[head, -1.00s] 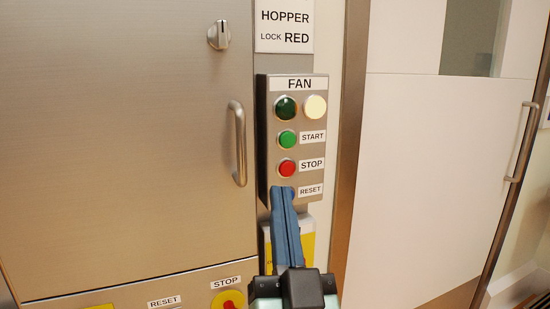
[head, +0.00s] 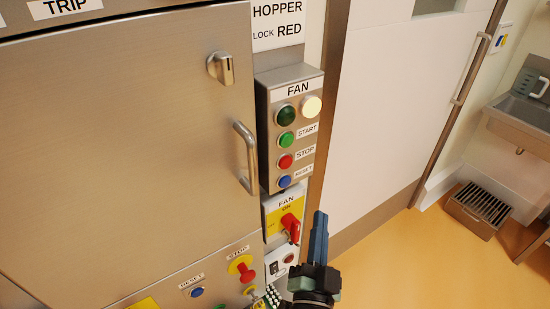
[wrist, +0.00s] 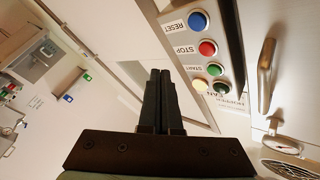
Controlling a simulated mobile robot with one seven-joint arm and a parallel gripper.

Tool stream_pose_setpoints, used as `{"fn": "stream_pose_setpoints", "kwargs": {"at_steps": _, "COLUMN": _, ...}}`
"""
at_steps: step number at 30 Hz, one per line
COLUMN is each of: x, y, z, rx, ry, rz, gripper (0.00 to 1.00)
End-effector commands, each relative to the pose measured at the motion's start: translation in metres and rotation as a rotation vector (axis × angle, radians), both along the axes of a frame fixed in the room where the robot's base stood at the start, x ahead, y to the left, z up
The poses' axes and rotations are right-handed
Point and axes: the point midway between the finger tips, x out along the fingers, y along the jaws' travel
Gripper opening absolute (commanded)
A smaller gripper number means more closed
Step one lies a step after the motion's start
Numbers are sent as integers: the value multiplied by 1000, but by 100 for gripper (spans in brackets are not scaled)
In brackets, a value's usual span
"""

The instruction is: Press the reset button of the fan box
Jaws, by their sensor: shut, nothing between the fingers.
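The fan box (head: 264,140) is a grey metal box on the wall, labelled FAN. It carries a dark green lamp, a lit cream lamp, a green START button (head: 286,139) and a red STOP button (head: 285,162). Its blue reset button (head: 284,181) is lowest, beside a RESET label, and is uncovered. In the wrist view the reset button (wrist: 198,21) is at the top, beyond and right of the fingers. My gripper (head: 320,214) is shut and empty, below and right of the box in the head view, apart from it. It also shows in the wrist view (wrist: 160,72).
Below the box is a fan switch with a red handle (head: 291,226). Another blue reset button (head: 196,292) and a red stop knob (head: 245,272) sit on the lower left panel. A door handle (head: 246,158) stands out left of the box. Open floor (head: 420,265) lies right.

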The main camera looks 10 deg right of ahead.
Motion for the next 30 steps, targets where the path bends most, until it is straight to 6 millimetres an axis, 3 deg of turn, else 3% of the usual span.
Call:
{"fn": "stream_pose_setpoints", "kwargs": {"at_steps": 17, "x": -6, "y": -6, "z": -6, "rx": 23, "ry": 21, "rz": -24, "gripper": 0}}
{"fn": "stream_pose_setpoints", "kwargs": {"at_steps": 23, "x": 10, "y": 0, "z": -5, "rx": 24, "ry": 20, "rz": -22, "gripper": 0}}
{"fn": "stream_pose_setpoints", "kwargs": {"at_steps": 30, "x": 43, "y": 12, "z": -6, "rx": 23, "ry": 20, "rz": -22, "gripper": 0}}
